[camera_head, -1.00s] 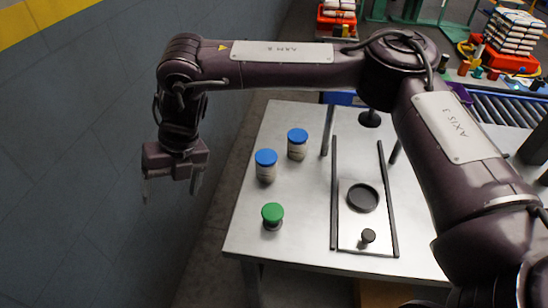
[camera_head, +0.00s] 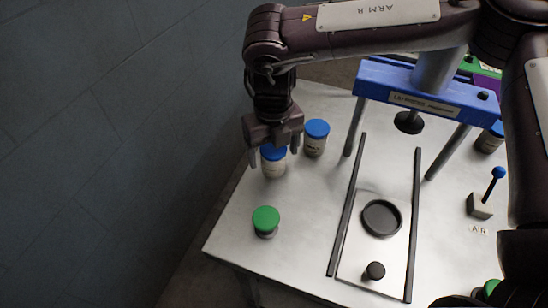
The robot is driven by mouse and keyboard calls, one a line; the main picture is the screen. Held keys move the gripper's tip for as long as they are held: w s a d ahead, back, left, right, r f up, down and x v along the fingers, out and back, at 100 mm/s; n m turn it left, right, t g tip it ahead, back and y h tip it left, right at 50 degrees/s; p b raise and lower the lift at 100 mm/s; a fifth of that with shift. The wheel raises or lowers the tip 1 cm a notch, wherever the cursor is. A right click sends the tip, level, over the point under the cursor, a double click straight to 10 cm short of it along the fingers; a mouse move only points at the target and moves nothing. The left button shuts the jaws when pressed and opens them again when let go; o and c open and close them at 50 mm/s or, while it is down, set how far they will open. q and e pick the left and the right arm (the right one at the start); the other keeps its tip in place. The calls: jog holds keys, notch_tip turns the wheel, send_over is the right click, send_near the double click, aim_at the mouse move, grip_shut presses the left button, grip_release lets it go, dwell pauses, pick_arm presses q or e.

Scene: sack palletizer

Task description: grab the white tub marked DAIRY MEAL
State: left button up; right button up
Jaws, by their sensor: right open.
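My right gripper (camera_head: 274,157) is open and points down. In the picture its fingers lie on either side of the nearer-left tub's lid, hiding part of it; I cannot tell its height above the tub. My left gripper is not in view.
A green-lidded container (camera_head: 265,220) stands nearer the front. A blue-topped press (camera_head: 430,98) has two dark rails and a plate with a black ring (camera_head: 382,218) and black knob (camera_head: 374,271). A blue-knobbed lever (camera_head: 480,205) stands right.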

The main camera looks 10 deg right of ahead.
jog(key=shift+f, duration=0.95)
jog(key=c, duration=1.2)
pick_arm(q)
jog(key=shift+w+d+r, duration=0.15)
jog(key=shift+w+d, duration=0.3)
pick_arm(e)
jog(key=shift+o, duration=0.2)
jog(key=shift+w, duration=0.1)
